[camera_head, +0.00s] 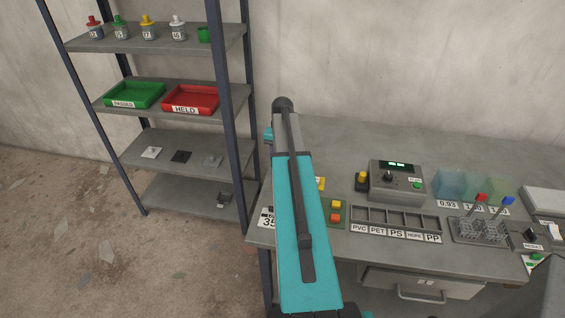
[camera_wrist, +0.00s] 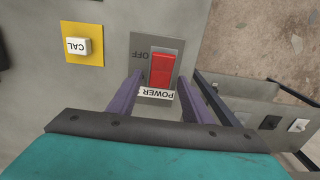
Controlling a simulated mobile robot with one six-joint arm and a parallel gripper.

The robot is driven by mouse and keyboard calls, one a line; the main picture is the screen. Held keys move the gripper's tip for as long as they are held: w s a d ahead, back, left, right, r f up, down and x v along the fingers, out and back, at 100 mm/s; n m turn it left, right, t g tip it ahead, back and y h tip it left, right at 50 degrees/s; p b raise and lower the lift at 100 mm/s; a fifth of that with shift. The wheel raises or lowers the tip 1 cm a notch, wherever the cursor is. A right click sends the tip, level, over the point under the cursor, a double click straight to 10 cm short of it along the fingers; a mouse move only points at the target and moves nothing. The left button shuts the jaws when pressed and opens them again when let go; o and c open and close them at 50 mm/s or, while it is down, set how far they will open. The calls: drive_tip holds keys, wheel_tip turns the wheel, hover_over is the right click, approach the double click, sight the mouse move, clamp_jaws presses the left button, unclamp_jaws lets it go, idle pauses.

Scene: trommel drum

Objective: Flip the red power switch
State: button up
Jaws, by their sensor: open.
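The red power switch (camera_wrist: 162,70) shows in the wrist view, a red rocker on a grey plate (camera_wrist: 140,44) marked OFF, with a white POWER label (camera_wrist: 156,94) at its near edge. My gripper (camera_wrist: 162,82) is open, with its two purple fingers on either side of the switch's near end. I cannot tell whether the fingers touch the switch or hover above it.
A yellow pad with a white CAL button (camera_wrist: 78,46) lies left of the switch. A shelf unit (camera_head: 232,90) with green and red trays stands left of the bench.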

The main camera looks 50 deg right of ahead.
drive_tip(key=c, duration=1.1)
drive_tip(key=shift+o, duration=0.2)
drive_tip(key=shift+s+a+f+h+b, duration=0.1)
drive_tip(key=shift+a+h+b, duration=0.15)
drive_tip(key=shift+b, duration=0.35)
drive_tip(key=shift+t+h+b, duration=0.35)
drive_tip(key=shift+t+b, duration=0.05)
drive_tip(key=shift+b, duration=0.1)
drive_tip(key=shift+s, duration=0.1)
drive_tip(key=shift+s+a+t+h+b, duration=0.15)
drive_tip(key=shift+t+h+b, duration=0.15)
drive_tip(key=shift+h+b, duration=0.5)
drive_tip(key=b, duration=0.1)
drive_tip(key=t+h+b, duration=0.1)
drive_tip(key=b, duration=0.1)
drive_tip(key=shift+s+a, duration=0.1)
drive_tip(key=shift+a, duration=0.15)
drive_tip(key=shift+r, duration=0.2)
